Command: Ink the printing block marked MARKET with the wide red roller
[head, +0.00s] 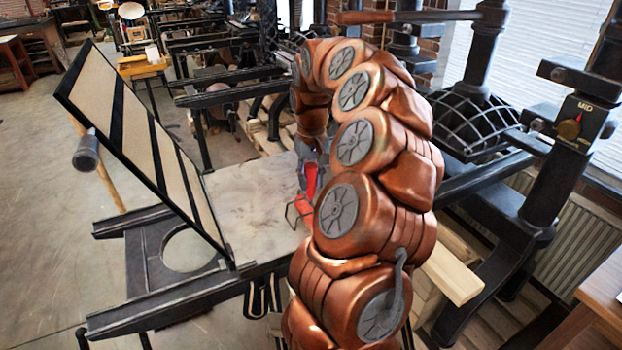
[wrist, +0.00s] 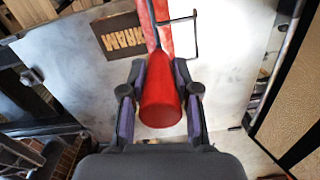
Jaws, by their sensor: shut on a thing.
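The red roller's tapered handle (wrist: 161,100) stands between the two fingers of my gripper (wrist: 158,76), which is shut on it. Its wire frame (wrist: 196,36) and a red roller part show beyond the fingers at the top of the wrist view. The dark printing block (wrist: 124,36) with pale raised letters lies on the pale slab just left of the roller. The lettering is only partly readable. In the head view, the red handle (head: 311,180) and frame show beside my arm, low over the slab. The block is not visible there. I cannot tell whether the roller touches the slab or block.
The pale press bed (head: 250,205) lies under the roller. A raised striped frame (head: 135,140) tilts up on its left. A black press with a dial (head: 570,130) stands to the right, with wooden boards (head: 452,270) below. Floor at the left is clear.

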